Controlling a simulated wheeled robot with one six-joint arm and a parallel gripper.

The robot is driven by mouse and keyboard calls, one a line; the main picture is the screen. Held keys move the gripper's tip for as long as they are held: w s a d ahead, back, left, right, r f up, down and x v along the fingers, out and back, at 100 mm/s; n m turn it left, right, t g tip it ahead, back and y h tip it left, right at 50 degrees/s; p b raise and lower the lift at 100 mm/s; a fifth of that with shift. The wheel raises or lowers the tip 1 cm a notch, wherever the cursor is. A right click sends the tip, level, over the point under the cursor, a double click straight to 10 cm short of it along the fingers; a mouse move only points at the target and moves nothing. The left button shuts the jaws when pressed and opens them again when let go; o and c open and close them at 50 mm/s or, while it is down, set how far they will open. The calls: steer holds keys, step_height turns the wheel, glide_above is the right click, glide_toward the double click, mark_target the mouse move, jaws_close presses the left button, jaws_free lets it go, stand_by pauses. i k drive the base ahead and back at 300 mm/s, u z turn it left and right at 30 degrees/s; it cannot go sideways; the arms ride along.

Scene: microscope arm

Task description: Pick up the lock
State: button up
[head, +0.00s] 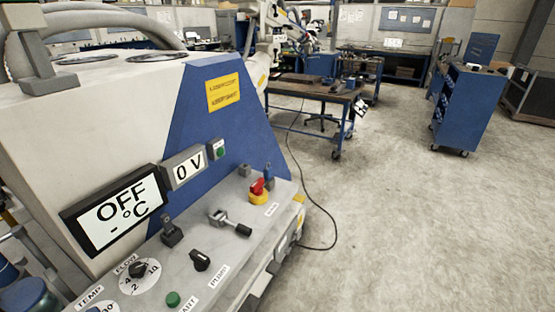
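A small blue piece (267,170) stands upright at the far end of the machine's sloped grey control panel (215,262). It may be the lock, but it is too small to tell for sure. It is just behind a red and yellow rotary switch (258,190), and I cannot tell whether the two touch. A grey latch-like lever with a black end (230,222) is on the panel nearer to me. My gripper is not in view.
The large white and blue machine (130,95) fills the left side, with a display (115,210) reading OFF. A black cable (308,190) lies on the floor beside it. A wheeled workbench (310,92) and a blue cart (468,105) stand farther back. The concrete floor at right is clear.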

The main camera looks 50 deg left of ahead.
mark_target(268, 171)
steer(key=u, duration=0.55)
steer(key=i, duration=1.45)
steer(key=u, duration=2.15)
steer(key=i, duration=0.95)
steer(key=u, duration=0.8)
